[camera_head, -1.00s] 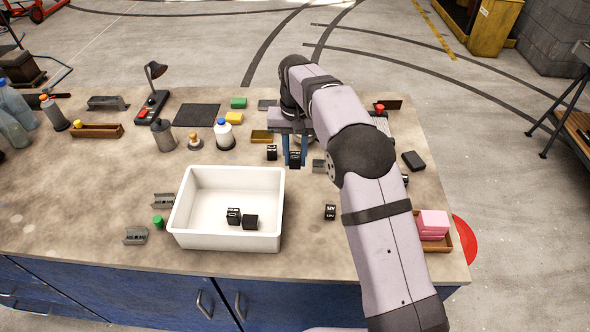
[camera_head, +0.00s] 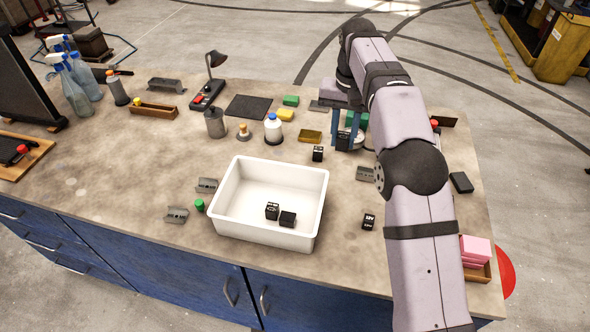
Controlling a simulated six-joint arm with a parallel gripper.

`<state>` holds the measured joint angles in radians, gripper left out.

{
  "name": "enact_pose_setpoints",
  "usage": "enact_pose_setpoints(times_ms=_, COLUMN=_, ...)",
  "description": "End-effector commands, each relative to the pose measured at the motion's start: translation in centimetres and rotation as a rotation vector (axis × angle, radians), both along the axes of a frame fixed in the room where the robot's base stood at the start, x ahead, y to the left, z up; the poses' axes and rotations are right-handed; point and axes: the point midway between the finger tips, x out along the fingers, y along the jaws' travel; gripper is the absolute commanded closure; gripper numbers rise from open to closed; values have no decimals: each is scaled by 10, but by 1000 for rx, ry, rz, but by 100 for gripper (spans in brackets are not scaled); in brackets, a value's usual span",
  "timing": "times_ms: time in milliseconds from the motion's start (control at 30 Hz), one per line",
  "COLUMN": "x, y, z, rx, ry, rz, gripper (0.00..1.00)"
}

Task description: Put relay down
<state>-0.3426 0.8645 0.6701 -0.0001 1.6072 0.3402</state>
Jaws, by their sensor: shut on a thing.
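My gripper (camera_head: 348,143), with blue fingers, is over the back right part of the bench, shut on a relay. The held relay is a small dark block low between the fingers, hard to make out. I cannot tell whether it touches the bench. A black relay (camera_head: 318,154) stands on the bench just left of my gripper. Another black relay (camera_head: 369,221) with white lettering lies nearer the front. Two more black relays, one lettered (camera_head: 272,210) and one plain (camera_head: 288,220), are inside the white tray (camera_head: 226,215).
A yellow-brown box (camera_head: 311,136), a white bottle (camera_head: 273,130) and a grey bracket (camera_head: 365,174) are near my gripper. A wooden tray with pink blocks (camera_head: 475,250) is at the right edge. The bench between the white tray and the relay near the front is bare.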

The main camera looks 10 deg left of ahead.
Motion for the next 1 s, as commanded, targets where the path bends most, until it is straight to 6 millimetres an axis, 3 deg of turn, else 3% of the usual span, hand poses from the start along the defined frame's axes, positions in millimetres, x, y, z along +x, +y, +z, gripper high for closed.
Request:
enact_pose_setpoints(times_ms=467, x=-34, y=74, z=26, rx=1, ry=-1, rz=149, gripper=98)
enact_pose_setpoints(times_ms=800, x=-79, y=116, z=31, rx=-1, ry=1, rz=258, gripper=98)
enact_pose_setpoints(times_ms=1000, x=-118, y=141, z=19, rx=-2, ry=3, rz=317, gripper=98)
